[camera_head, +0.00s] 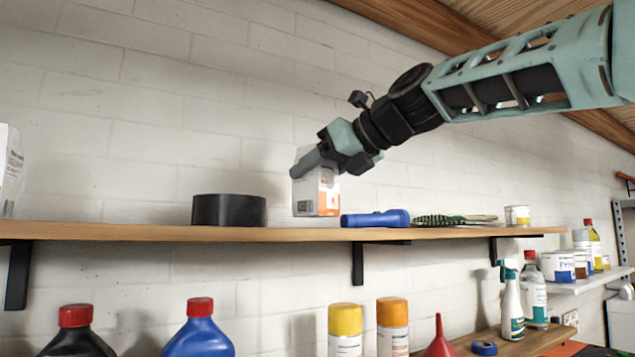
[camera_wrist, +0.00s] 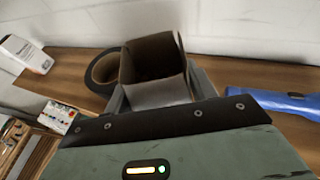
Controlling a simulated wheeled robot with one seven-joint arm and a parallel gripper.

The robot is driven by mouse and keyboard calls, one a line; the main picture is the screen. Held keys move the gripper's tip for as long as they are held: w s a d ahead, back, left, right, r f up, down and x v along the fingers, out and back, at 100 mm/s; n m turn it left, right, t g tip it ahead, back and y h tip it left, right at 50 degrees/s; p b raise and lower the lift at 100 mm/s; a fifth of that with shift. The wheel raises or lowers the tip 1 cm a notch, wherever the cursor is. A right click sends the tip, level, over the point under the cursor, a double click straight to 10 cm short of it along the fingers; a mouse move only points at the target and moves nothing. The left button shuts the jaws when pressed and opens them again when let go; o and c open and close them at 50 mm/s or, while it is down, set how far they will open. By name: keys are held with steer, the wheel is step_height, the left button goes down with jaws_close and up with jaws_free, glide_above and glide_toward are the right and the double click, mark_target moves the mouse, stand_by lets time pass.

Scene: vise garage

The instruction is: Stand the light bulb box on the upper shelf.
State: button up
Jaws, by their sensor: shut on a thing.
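The light bulb box (camera_head: 316,196), white with an orange lower part, is held upright by my gripper (camera_head: 325,165) over the upper shelf (camera_head: 130,236). Its bottom appears slightly above the shelf board, between the black tape roll (camera_head: 229,210) and the blue flashlight (camera_head: 376,218). In the wrist view the box (camera_wrist: 160,93) shows an open top with a dark brown inside, and my gripper's fingers (camera_wrist: 160,98) are shut on its sides. The fingers hide part of the box in the head view.
On the shelf, a white carton (camera_head: 10,170) stands at far left; green-patterned gloves (camera_head: 455,220) and a small can (camera_head: 517,215) lie right of the flashlight. Bottles and spray cans (camera_head: 345,325) stand below. The white brick wall is close behind.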

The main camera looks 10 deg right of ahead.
steer(key=shift+f, duration=0.85)
steer(key=shift+f, duration=0.15)
steer(key=o, duration=1)
steer(key=b+v, duration=0.3)
steer(key=v, duration=0.9)
steer(key=shift+b, duration=0.3)
